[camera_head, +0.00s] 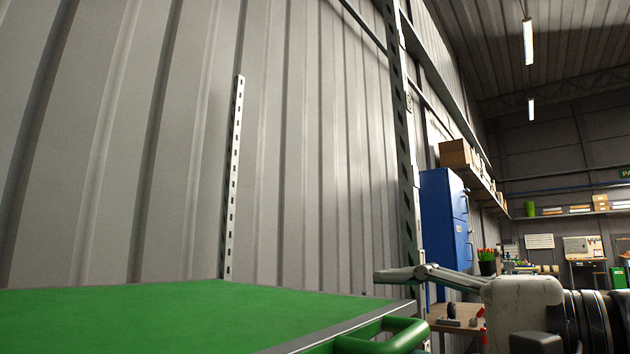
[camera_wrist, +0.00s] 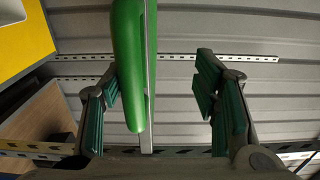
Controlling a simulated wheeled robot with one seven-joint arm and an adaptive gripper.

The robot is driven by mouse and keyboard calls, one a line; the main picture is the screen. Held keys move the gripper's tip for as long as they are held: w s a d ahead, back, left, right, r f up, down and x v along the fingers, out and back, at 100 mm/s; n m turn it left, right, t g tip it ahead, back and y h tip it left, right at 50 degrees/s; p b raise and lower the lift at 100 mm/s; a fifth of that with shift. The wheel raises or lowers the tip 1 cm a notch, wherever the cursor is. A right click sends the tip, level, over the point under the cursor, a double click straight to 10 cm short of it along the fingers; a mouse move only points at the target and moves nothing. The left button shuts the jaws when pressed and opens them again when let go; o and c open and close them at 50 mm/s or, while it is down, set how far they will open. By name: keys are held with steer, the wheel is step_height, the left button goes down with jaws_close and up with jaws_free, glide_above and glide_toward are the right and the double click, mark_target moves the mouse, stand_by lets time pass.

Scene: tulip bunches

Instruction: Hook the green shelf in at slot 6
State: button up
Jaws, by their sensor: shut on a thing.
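The green shelf (camera_head: 190,315) spans the lower left of the head view, its top flat and its edge grey. Its green handle (camera_head: 385,337) sticks out at the right. In the wrist view the handle (camera_wrist: 128,65) lies between the fingers of my gripper (camera_wrist: 160,80), nearer the left finger, with a gap visible on the right. In the head view one finger of my gripper (camera_head: 400,276) shows above the handle. Two slotted uprights stand at the wall, a left one (camera_head: 233,175) and a nearer right one (camera_head: 404,170). Slot numbers and the shelf's hooks cannot be seen.
A ribbed metal wall (camera_head: 300,150) rises behind the shelf. A yellow panel (camera_wrist: 25,40) shows in the wrist view.

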steer(key=shift+s+d+r, duration=0.1)
steer(key=shift+d+r, duration=0.05)
steer(key=v, duration=0.7)
steer(key=shift+s+d, duration=0.3)
stand_by(0.7)
